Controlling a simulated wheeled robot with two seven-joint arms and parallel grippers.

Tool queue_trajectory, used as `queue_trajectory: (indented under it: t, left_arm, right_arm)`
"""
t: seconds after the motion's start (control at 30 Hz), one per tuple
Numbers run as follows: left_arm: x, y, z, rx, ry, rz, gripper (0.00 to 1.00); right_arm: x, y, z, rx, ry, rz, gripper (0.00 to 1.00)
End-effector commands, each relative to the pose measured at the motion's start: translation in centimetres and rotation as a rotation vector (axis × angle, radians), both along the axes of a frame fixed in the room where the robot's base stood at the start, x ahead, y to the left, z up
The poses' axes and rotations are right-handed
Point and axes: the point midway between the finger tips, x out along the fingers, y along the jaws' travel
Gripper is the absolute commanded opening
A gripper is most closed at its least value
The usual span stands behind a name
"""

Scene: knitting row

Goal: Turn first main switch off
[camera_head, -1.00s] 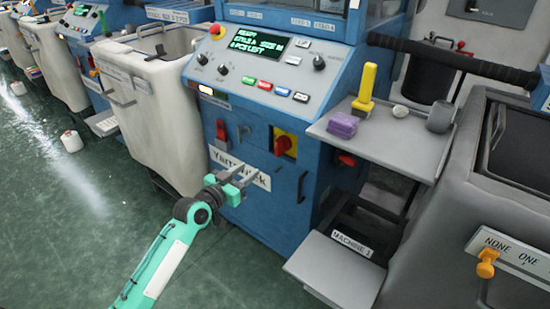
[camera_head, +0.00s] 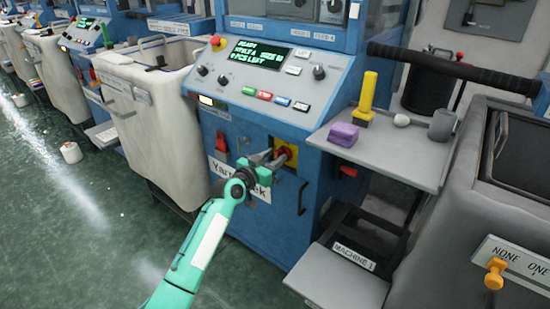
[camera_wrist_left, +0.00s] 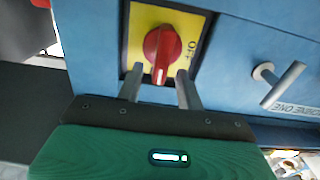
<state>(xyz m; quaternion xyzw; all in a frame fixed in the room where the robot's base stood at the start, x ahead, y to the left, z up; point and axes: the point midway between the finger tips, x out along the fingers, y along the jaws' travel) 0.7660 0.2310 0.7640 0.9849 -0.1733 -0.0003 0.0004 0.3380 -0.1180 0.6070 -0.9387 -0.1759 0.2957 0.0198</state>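The main switch is a red rotary knob (camera_head: 281,157) on a yellow plate (camera_head: 293,151), low on the front of the blue knitting machine (camera_head: 330,160). In the left wrist view the red knob (camera_wrist_left: 162,48) shows whole, its white mark pointing toward my gripper, with lettering on the plate beside it. My left gripper (camera_head: 269,158) is right in front of the switch. The panel display (camera_head: 260,54) is lit with green text. My right gripper is not in view.
A red lever switch (camera_head: 221,140) is to the left. A grey shelf (camera_head: 400,150) juts out on the right.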

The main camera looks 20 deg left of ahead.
Motion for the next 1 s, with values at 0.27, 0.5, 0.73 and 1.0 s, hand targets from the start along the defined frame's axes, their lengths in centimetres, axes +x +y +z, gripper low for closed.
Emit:
queue_trajectory:
  t: [0.27,0.5,0.73,1.0]
  left_arm:
    - [0.88,-0.33,0.00,0.001,0.000,0.000,0.37]
    - [0.85,-0.32,0.00,0.001,0.000,0.000,0.22]
    - [0.83,-0.31,0.00,0.001,0.000,0.000,0.00]
    - [0.87,-0.21,0.06,-0.042,0.016,0.000,0.00]
  right_arm:
    - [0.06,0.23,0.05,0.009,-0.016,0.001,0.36]
    - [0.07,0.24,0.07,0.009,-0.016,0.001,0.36]
    - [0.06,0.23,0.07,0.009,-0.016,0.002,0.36]
    - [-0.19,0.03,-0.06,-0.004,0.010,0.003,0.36]
